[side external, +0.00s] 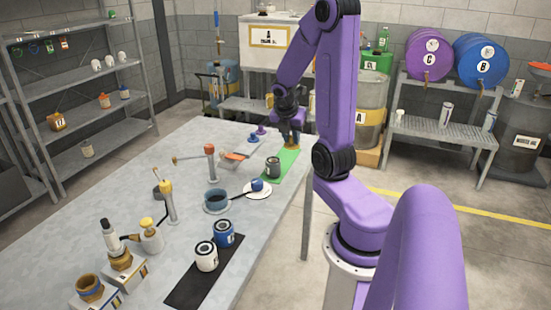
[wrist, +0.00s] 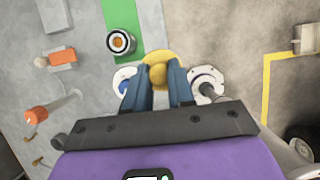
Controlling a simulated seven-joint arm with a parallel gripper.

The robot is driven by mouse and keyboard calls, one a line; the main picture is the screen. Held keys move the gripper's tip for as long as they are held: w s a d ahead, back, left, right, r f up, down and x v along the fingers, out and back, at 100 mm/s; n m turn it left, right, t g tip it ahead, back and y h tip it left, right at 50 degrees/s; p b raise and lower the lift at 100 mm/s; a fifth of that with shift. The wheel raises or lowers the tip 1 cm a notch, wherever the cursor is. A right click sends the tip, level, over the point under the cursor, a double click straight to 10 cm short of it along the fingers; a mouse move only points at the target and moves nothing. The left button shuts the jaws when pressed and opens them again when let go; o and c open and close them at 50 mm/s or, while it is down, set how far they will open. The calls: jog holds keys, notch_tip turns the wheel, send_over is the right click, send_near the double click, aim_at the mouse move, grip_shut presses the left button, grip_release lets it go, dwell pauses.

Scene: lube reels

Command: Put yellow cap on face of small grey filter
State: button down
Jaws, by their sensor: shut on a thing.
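My gripper (wrist: 160,75) is shut on the yellow cap (wrist: 158,72), whose round knob sits between the two blue-grey fingers. In the side view the gripper (side external: 291,137) and the cap (side external: 291,145) are raised over the right part of the table, by the green mat (side external: 286,160). The small grey filter (side external: 273,168) stands upright on the near end of that mat. In the wrist view the filter (wrist: 121,42) shows its round face with an orange ring, up and left of the cap. Cap and filter are apart.
A blue item (side external: 257,184) sits on a white plate nearer the camera. A blue-grey cup (side external: 216,201) and an orange-topped stand (side external: 210,150) are left of it. White and blue cans (side external: 206,258) stand on a black mat (side external: 186,293). The table's right edge is close.

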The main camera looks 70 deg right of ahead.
jog(key=a+r, duration=0.3)
jog(key=a, duration=0.1)
send_near(274, 158)
jog(key=shift+s+d+f, duration=0.25)
jog(key=shift+d+f, duration=0.3)
jog(key=shift+d, duration=0.4)
jog(key=shift+w+d+f, duration=0.15)
jog(key=shift+f, duration=1.65)
jog(key=shift+f, duration=0.15)
jog(key=c, duration=1)
grip_release()
